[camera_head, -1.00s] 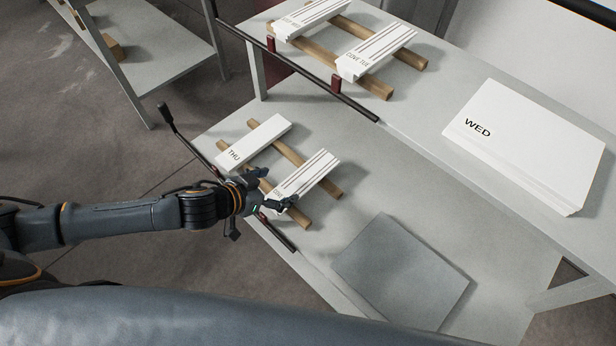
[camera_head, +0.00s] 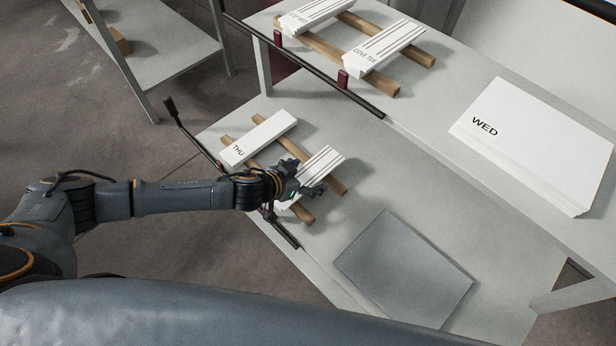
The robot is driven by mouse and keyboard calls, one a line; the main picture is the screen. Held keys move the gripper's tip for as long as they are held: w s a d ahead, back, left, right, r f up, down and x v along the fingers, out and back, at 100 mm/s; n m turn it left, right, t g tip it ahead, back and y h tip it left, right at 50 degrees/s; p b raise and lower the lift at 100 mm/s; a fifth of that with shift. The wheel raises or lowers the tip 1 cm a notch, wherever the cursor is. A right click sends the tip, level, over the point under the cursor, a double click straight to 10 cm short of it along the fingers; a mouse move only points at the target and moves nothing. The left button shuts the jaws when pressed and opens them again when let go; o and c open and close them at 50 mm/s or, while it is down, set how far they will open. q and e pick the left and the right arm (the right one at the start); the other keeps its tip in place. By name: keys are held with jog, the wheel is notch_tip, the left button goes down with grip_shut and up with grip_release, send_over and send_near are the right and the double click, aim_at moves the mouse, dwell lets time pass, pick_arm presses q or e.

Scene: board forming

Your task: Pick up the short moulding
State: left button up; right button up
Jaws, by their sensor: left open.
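Several white mouldings lie on wooden battens, and I cannot tell for sure which one is the short moulding. On the lower shelf, a grooved white moulding (camera_head: 323,162) lies across the battens, its near part hidden by my left gripper (camera_head: 311,187). My left gripper is open, over or beside that near part; contact cannot be made out. A plain white moulding marked THU (camera_head: 260,138) lies to its left. On the upper shelf are a grooved moulding marked COVE TUE (camera_head: 386,47) and another white moulding (camera_head: 315,14). My right gripper is not in view.
A white board stack marked WED (camera_head: 535,140) lies on the upper shelf at the right. A grey panel (camera_head: 404,266) lies on the lower shelf. Wooden battens (camera_head: 330,181) and a dark rail (camera_head: 285,232) are near my gripper. The upper shelf edge (camera_head: 440,160) overhangs the lower one.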

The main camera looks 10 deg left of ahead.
pick_arm(q)
jog(key=c, duration=1.6)
jog(key=shift+r, duration=0.1)
jog(key=shift+c, duration=0.2)
jog(key=shift+r, duration=0.1)
jog(key=shift+r, duration=0.25)
notch_tip(320, 180, up, 2)
jog(key=shift+w+r+p, duration=0.1)
jog(key=shift+r+p, duration=0.05)
jog(key=shift+p, duration=0.15)
jog(key=a+r+p, duration=0.1)
jog(key=a+r, duration=0.9)
jog(key=a, duration=0.4)
jog(key=shift+s, duration=0.4)
